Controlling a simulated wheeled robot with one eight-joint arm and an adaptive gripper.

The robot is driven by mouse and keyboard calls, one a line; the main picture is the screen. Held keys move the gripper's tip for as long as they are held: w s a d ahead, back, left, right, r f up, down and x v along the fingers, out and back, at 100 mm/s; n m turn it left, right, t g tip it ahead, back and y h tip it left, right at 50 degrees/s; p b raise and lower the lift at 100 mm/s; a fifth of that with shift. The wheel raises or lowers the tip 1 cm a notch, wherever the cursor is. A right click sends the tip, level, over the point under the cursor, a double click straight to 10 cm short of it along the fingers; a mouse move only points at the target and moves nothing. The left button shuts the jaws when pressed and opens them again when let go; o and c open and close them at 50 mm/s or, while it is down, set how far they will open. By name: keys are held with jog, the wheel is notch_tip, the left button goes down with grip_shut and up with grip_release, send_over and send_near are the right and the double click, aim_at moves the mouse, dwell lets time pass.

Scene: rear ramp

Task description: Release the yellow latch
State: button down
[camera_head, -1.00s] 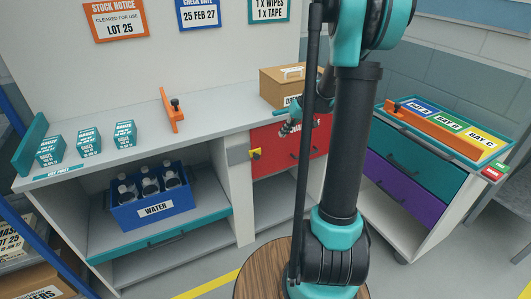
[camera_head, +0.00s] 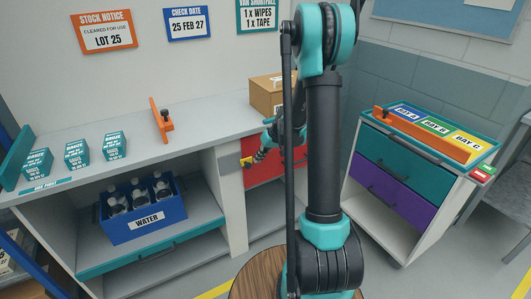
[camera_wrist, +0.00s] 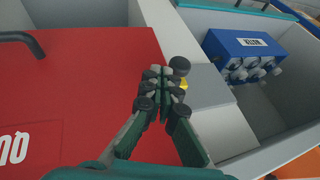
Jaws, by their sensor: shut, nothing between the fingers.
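The yellow latch (camera_head: 247,161) sits on the grey post at the left edge of the red panel (camera_head: 275,172). In the wrist view only a small piece of the latch (camera_wrist: 184,84) shows, just right of the fingertips and partly hidden by them. My gripper (camera_head: 260,155) is shut and empty, its tips close to the latch on its right side. In the wrist view my gripper (camera_wrist: 163,78) has its fingers together in front of the edge of the red panel (camera_wrist: 80,100). I cannot tell whether the tips touch the latch.
A blue WATER crate (camera_head: 143,219) with several bottles stands on the shelf to the left. An orange bar (camera_head: 160,122), several teal boxes (camera_head: 76,153) and a cardboard box (camera_head: 266,96) are on the counter. A drawer cart (camera_head: 408,170) stands at the right.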

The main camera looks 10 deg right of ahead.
jog(key=shift+a+f, duration=0.35)
jog(key=shift+a, duration=0.25)
jog(key=shift+s+a, duration=0.1)
